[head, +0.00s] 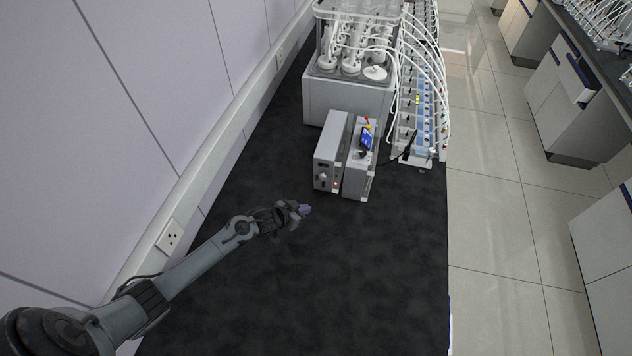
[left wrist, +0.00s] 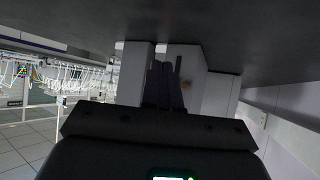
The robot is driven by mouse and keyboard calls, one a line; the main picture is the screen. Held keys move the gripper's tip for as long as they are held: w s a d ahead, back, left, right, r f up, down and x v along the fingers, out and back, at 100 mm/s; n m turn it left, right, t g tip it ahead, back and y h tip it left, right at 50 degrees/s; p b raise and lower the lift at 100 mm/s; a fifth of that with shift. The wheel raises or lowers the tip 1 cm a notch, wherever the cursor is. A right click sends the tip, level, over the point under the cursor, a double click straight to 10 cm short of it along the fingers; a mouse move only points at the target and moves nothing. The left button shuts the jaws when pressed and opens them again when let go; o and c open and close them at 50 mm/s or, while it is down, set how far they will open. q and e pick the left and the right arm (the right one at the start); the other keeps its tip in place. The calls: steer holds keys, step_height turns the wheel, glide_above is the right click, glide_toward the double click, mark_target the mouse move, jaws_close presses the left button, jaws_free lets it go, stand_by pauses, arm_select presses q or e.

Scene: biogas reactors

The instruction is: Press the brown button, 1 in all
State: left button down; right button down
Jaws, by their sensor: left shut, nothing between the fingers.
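My left gripper (head: 303,210) is shut and empty over the black bench top, in front of and left of two small white boxes. In the left wrist view, which is upside down, its fingers (left wrist: 165,84) point toward the boxes, apart from them as far as I can tell. The left box (head: 327,160) has small controls and a red spot (head: 335,184) on its front. A small brownish spot (left wrist: 186,85) on a box front shows beside the fingers in the left wrist view; it may be the brown button, but it is too small to be sure. My right gripper is not in view.
Behind stand a larger grey unit with flasks (head: 345,100) and a rack with white tubes (head: 420,90). A wall with a socket (head: 168,236) runs along the left. The front bench top (head: 350,270) is clear.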

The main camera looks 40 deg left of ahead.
mark_target(316, 178)
arm_select(q)
steer(key=shift+w+r, duration=0.15)
steer(key=shift+w, duration=0.05)
stand_by(0.3)
steer(key=shift+w+a+b, duration=0.2)
steer(key=shift+w+b, duration=0.3)
steer(key=shift+b, duration=0.05)
steer(key=w+b, duration=0.1)
steer(key=w+a+b, duration=0.1)
steer(key=w+b, duration=0.1)
steer(key=w+a+b, duration=0.1)
steer(key=w, duration=0.1)
steer(key=shift+w+a+b, duration=0.1)
steer(key=shift+a+b, duration=0.05)
steer(key=shift+b, duration=0.25)
steer(key=shift+w+a+b, duration=0.35)
steer(key=shift+w+b, duration=0.2)
steer(key=shift+w, duration=0.35)
